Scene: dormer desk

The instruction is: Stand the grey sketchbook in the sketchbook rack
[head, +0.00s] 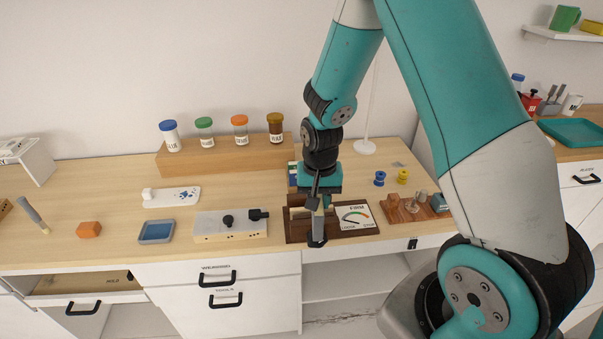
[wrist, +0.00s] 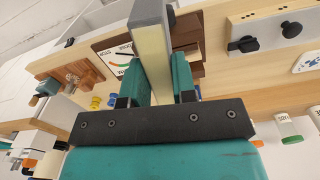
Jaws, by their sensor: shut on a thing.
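My gripper (head: 318,192) is shut on the grey sketchbook (head: 317,228), which shows edge-on below the jaws in the head view. In the wrist view the sketchbook (wrist: 152,45) has a grey edge and cream pages, and stands between the teal fingers of my gripper (wrist: 158,82). A dark brown wooden stand (head: 296,231), which looks like the sketchbook rack, is directly behind and below the book; it also shows in the wrist view (wrist: 189,68). My gripper and the book hide part of it. I cannot tell whether the book touches it.
A dial card (head: 355,217) is at the stand's right. A white switch box (head: 230,225) stands to the left, and a wooden block with pegs (head: 408,208) to the right. Blue and yellow spools (head: 380,178) are behind. Jars stand on a wooden riser (head: 225,152). The desk's front edge is close.

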